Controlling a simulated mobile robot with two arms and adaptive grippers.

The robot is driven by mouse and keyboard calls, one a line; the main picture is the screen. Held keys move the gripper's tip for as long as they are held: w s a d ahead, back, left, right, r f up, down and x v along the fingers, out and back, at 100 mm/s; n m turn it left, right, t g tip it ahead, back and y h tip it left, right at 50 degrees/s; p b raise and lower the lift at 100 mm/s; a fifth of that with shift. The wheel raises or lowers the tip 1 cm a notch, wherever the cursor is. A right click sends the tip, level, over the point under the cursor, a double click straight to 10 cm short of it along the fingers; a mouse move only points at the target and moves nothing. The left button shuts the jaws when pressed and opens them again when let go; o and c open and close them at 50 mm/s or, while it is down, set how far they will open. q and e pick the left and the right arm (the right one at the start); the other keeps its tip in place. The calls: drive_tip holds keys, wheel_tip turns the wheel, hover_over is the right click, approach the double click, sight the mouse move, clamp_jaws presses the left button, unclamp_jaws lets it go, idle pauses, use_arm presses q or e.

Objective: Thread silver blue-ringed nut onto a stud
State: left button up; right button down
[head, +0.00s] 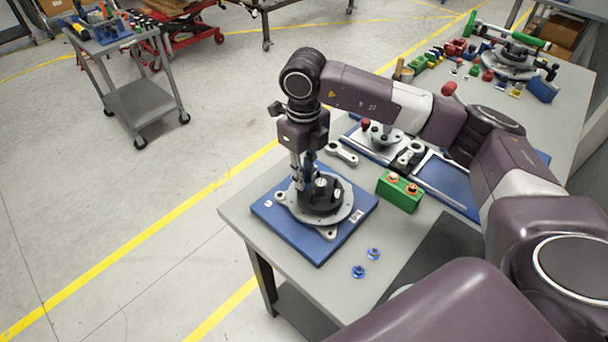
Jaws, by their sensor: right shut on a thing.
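The chassis fixture stands on a blue plate (318,248) at the table's near left corner. It has a silver round flange (338,213) with a black hub (322,195) in the middle. My right gripper (302,184) points down over the flange's back left part, close to the hub. Its fingers are shut on a small piece, seemingly the nut; they mostly hide it, and I cannot tell whether it touches a stud. Two silver blue-ringed nuts, a nearer one (358,271) and a farther one (373,254), lie on the grey table in front of the plate. My left gripper is out of view.
A green block (399,192) with orange-topped parts stands right of the plate. A silver link (342,153) and a blue-and-silver fixture (446,185) lie behind it. Several coloured parts crowd the table's far end. Bare table (330,285) surrounds the loose nuts.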

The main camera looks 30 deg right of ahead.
drive_tip(key=shift+f, duration=0.1)
drive_tip(key=shift+f+n+b, duration=0.3)
drive_tip(key=shift+n+b, duration=0.75)
drive_tip(key=shift+n, duration=0.15)
drive_tip(key=shift+n+b, duration=0.35)
drive_tip(key=shift+n, duration=0.35)
drive_tip(key=n+b, duration=0.2)
drive_tip(key=n, duration=0.2)
drive_tip(key=shift+s, duration=0.1)
drive_tip(key=shift+n+b, duration=0.35)
drive_tip(key=shift+n, duration=0.35)
drive_tip(key=shift+s+r+n, duration=0.1)
drive_tip(key=shift+n, duration=0.5)
